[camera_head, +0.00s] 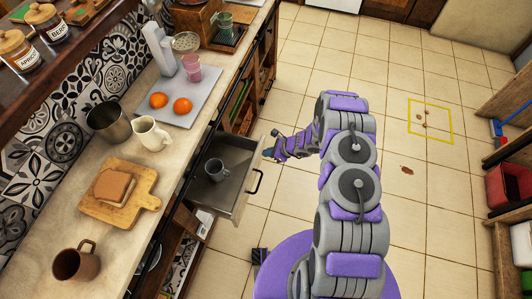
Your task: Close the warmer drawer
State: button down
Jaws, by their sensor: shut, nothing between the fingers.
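The warmer drawer (240,150) stands pulled out from under the counter, in the middle of the head view. A grey mug (216,170) sits inside it. Its dark bar handle (256,182) is on the front face, towards the right. My gripper (267,153) is at the drawer's right side, close to the upper end of its front. The gripper is small in view, and it holds nothing. I cannot tell whether it touches the drawer.
The counter (115,240) on the left carries a cutting board (143,203) with bread, a brown mug (75,262), a white pitcher (150,133) and a tray with oranges (182,106). Open tiled floor (440,190) lies right; a red crate (510,185) is at the far right.

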jog(key=shift+w+a, duration=0.2)
jog(key=shift+a, duration=0.3)
jog(key=shift+a, duration=0.1)
jog(key=w+a, duration=0.3)
jog(key=a, duration=0.5)
jog(key=w+a, duration=0.3)
jog(key=a, duration=0.5)
jog(key=shift+a, duration=0.35)
